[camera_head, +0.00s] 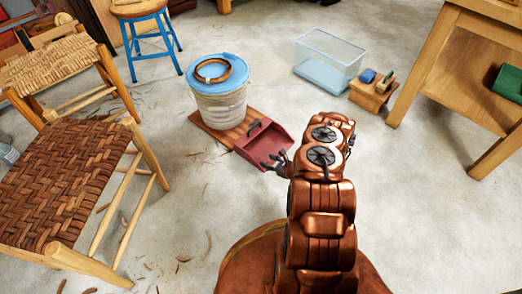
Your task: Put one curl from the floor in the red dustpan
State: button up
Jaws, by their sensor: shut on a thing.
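The red dustpan (262,146) sits on the floor in the middle of the view, its dark handle toward the back left. My gripper (281,162) is at the dustpan's front right edge, seen small and partly behind my arm. It is shut on a thin thing, seemingly a curl, which is hardly visible at this size. I cannot tell whether the fingers touch the pan. Several brown curls lie on the floor at the lower left, such as one curl (209,240) and another curl (183,259).
A white bucket (222,106) with a blue rim and a ring on top stands on a wooden board (209,134) behind the dustpan. Woven chairs (65,180) fill the left. Floor at right is clear.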

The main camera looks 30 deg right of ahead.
jog(key=b, duration=0.3)
send_over(264, 151)
jog(key=s, duration=0.2)
jog(key=shift+w+a+f, duration=0.1)
jog(key=shift+a+f, duration=0.25)
jog(key=shift+f, duration=0.2)
jog(key=shift+w+d+b, duration=0.2)
jog(key=shift+w+b, duration=0.35)
jog(key=shift+w, duration=0.35)
notch_tip(264, 151, down, 4)
jog(key=shift+r+b, duration=0.2)
jog(key=shift+b, duration=0.95)
jog(key=shift+r, duration=0.1)
jog(key=o, duration=0.7)
jog(key=shift+c, duration=0.2)
